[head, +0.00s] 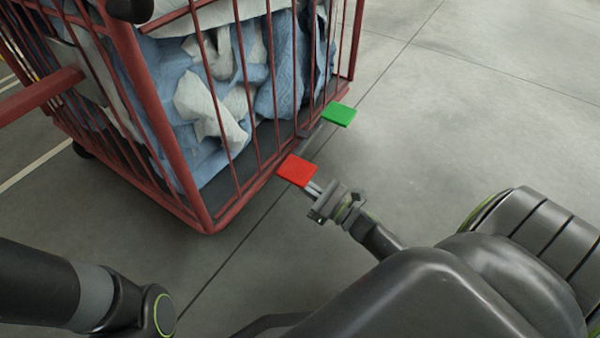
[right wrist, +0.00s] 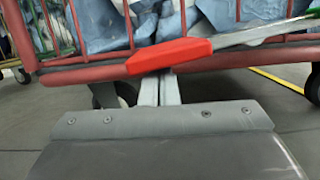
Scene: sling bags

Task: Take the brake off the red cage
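The red cage (head: 205,215) stands at the upper left of the head view, with its barred side towards me. A red pedal (head: 297,171) and a green pedal (head: 339,114) stick out low along that side. In the right wrist view the red pedal (right wrist: 170,56) is close in front, and a grey bar (right wrist: 265,33) runs from it up to the right. My right gripper (head: 313,188) has its fingers together, with the tips at the red pedal's near edge. In the right wrist view the tips (right wrist: 158,88) show just below the pedal; contact is unclear. My left gripper is out of view.
Blue and white cloths (head: 215,110) fill the cage. Dark wheels show under it in the right wrist view (right wrist: 108,94). The grey floor (head: 460,110) right of the cage is clear. My left arm is at the lower left of the head view.

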